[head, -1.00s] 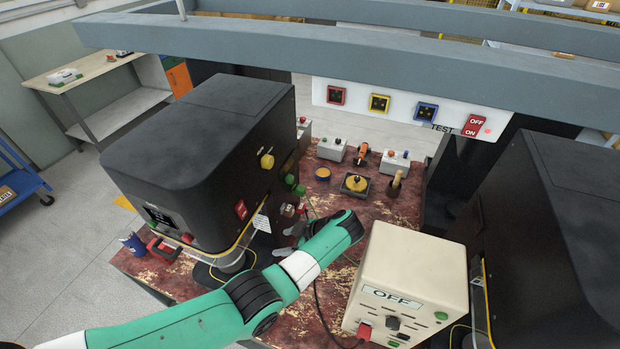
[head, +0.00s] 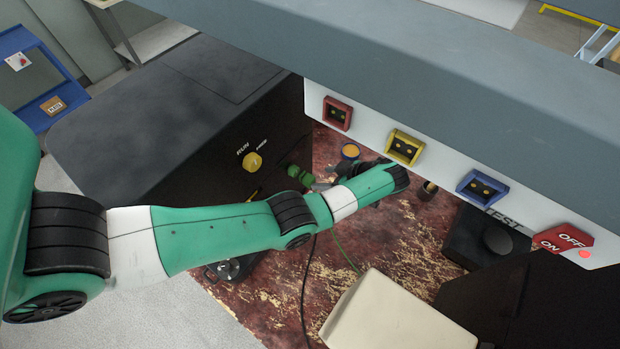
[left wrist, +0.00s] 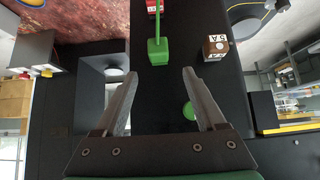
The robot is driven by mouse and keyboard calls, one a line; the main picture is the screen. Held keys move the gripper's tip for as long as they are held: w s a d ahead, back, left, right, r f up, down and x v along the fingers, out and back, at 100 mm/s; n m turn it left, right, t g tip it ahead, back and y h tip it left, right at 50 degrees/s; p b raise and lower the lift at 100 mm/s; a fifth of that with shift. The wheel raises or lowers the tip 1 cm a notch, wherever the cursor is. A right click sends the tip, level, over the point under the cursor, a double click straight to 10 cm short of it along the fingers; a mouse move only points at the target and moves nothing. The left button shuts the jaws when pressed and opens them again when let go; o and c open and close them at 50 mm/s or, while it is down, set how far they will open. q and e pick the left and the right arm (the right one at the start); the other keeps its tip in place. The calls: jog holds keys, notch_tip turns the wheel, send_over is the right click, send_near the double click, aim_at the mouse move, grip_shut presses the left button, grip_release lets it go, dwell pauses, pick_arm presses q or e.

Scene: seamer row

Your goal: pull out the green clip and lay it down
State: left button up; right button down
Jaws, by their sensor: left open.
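The green clip (left wrist: 157,52) is a small green block with a thin green lead running up from it, on a black panel in the left wrist view. My left gripper (left wrist: 157,73) is open and empty. The clip lies just beyond the fingertips, roughly centred between them; I see no contact. In the head view the left gripper (head: 318,187) is beside green parts (head: 293,171) on the black machine's side, partly behind my arm. I cannot tell which of those is the clip. My right gripper is not in view.
A green round button (left wrist: 189,110) and a brown block marked 5 A (left wrist: 215,46) are near the clip. The black machine (head: 190,110) stands left, a cream box (head: 400,315) in front. A panel with coloured sockets (head: 403,147) hangs behind. The worn red tabletop (head: 385,235) has bare room.

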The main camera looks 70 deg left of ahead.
aim_at(309, 178)
pick_arm(q)
jog(key=b+x, duration=0.2)
jog(key=x, duration=0.5)
jog(key=shift+a+f, duration=0.25)
jog(key=shift+a, duration=0.05)
jog(key=shift+s+a+f, duration=0.25)
jog(key=shift+a+f, duration=0.15)
jog(key=shift+f, duration=0.05)
jog(key=shift+p, duration=0.4)
dwell(0.6)
jog(key=shift+c, duration=0.3)
grip_shut()
jog(key=shift+d, duration=0.1)
jog(key=shift+w+d+b, duration=0.5)
jog(key=shift+w+d, duration=0.05)
jog(key=shift+d, duration=0.25)
jog(key=shift+w+d+b, duration=0.5)
jog(key=shift+w+d, duration=0.05)
jog(key=shift+d, duration=0.3)
jog(key=shift+w+d+b, duration=0.5)
jog(key=shift+w+d, duration=0.05)
jog(key=shift+d, duration=0.25)
